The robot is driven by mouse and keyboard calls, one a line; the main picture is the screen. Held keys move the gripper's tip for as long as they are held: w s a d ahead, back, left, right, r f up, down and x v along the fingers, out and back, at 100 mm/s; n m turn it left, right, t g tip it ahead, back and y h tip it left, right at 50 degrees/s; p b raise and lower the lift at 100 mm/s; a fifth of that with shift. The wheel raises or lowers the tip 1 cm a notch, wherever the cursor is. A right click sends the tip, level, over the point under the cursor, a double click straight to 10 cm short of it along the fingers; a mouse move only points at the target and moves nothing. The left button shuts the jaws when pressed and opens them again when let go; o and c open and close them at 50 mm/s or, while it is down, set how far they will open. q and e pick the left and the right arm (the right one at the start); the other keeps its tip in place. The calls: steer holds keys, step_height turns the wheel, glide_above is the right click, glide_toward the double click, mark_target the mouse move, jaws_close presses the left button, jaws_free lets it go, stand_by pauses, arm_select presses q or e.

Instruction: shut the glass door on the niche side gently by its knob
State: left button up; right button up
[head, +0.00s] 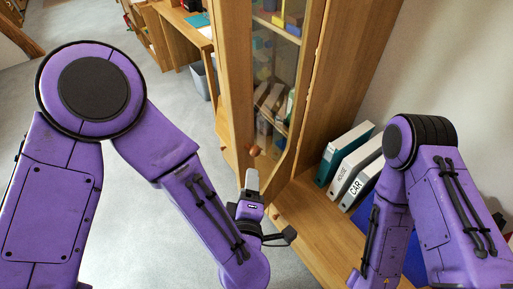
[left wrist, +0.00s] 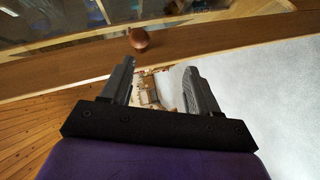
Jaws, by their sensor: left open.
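The glass door (head: 277,75) is a wood-framed pane on the tall cabinet. I cannot tell how far it stands from its frame. Its round brown knob (head: 254,150) is on the lower part of the door frame. In the left wrist view the knob (left wrist: 138,38) lies just beyond the fingertips, nearer the left finger, with the wooden frame and glass behind it. My left gripper (head: 252,180) is just below the knob in the head view. In the left wrist view its fingers (left wrist: 158,72) are apart, with nothing held between them. My right gripper is out of view.
Several upright binders (head: 348,160) stand in the open niche right of the door, beside my right arm. Files and boxes show behind the glass. A desk (head: 190,25) and a grey bin (head: 201,78) stand farther back. The grey floor at left is clear.

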mark_target(255, 154)
arm_select(q)
steer(key=shift+n+t, duration=0.3)
steer(key=shift+n, duration=0.4)
steer(key=w+p, duration=0.1)
steer(key=w, duration=0.2)
steer(key=w+d, duration=0.1)
steer(key=w, duration=0.2)
steer(key=w+p, duration=0.1)
steer(key=w, duration=0.3)
steer(key=shift+d+r+p, duration=0.15)
steer(key=shift+r+p, duration=0.2)
steer(key=shift+r, duration=0.05)
steer(key=shift+w+f, duration=0.2)
steer(key=shift+w, duration=0.15)
steer(key=shift+s, duration=0.15)
steer(key=c, duration=0.6)
jaws_close()
